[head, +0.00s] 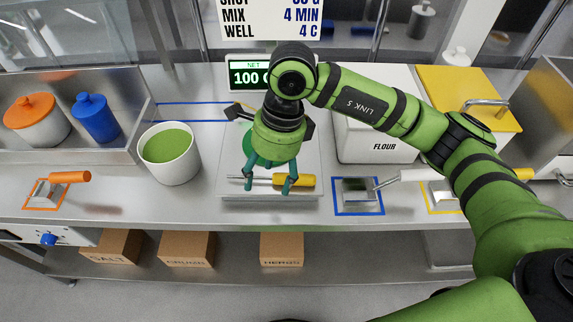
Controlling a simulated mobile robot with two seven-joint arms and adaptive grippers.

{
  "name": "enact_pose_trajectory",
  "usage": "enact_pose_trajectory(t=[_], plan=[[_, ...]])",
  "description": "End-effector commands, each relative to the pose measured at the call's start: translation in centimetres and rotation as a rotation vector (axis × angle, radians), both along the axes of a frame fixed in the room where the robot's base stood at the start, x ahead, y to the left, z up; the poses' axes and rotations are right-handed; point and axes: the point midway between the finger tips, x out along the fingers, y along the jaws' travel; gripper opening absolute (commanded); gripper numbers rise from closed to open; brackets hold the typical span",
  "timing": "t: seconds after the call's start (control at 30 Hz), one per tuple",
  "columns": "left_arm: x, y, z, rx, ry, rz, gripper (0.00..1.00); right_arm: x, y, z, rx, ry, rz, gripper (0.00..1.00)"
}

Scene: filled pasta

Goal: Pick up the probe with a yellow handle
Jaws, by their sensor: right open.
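The probe with a yellow handle (304,181) lies flat on the metal scale plate (240,203) in the middle of the counter. Its yellow-orange handle points right and its thin metal shaft points left. My right gripper (268,181) reaches down over the probe from above, with its two teal fingers apart. One fingertip is by the shaft and the other by the handle. I cannot tell whether they touch the probe. The gripper body hides part of the plate behind. My left gripper is not in view.
A white tub of green contents (168,154) stands left of the scale. A white flour bin (377,143) stands right, behind my arm. Scoops lie in orange (48,190), blue (358,190) and yellow outlines (440,195). A display (247,76) stands behind.

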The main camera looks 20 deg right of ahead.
Motion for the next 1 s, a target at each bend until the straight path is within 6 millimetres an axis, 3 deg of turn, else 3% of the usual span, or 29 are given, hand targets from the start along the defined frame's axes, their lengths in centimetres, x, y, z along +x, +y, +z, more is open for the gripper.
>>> enact_pose_trajectory(t=[0.03, 0.1, 0.2, 0.47, 0.7, 1.0], plan=[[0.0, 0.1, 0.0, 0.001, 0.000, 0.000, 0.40, 0.9, -1.9, 0.3, -0.083, -0.029, -0.011, 0.66], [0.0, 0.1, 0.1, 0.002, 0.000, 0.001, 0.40, 1.6, -3.7, 0.6, -0.164, -0.052, -0.023, 0.66], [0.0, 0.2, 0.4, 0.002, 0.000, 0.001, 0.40, 2.0, -4.9, 0.5, -0.219, -0.065, -0.033, 0.66], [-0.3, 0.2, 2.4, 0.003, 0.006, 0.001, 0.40, 1.7, -5.4, -2.0, -0.227, -0.062, -0.035, 0.66], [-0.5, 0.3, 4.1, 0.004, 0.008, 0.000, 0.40, 1.6, -5.6, -5.5, -0.224, -0.064, -0.034, 0.66], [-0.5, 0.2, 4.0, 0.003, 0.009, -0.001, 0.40, 1.7, -5.6, -6.2, -0.222, -0.067, -0.032, 0.66]])
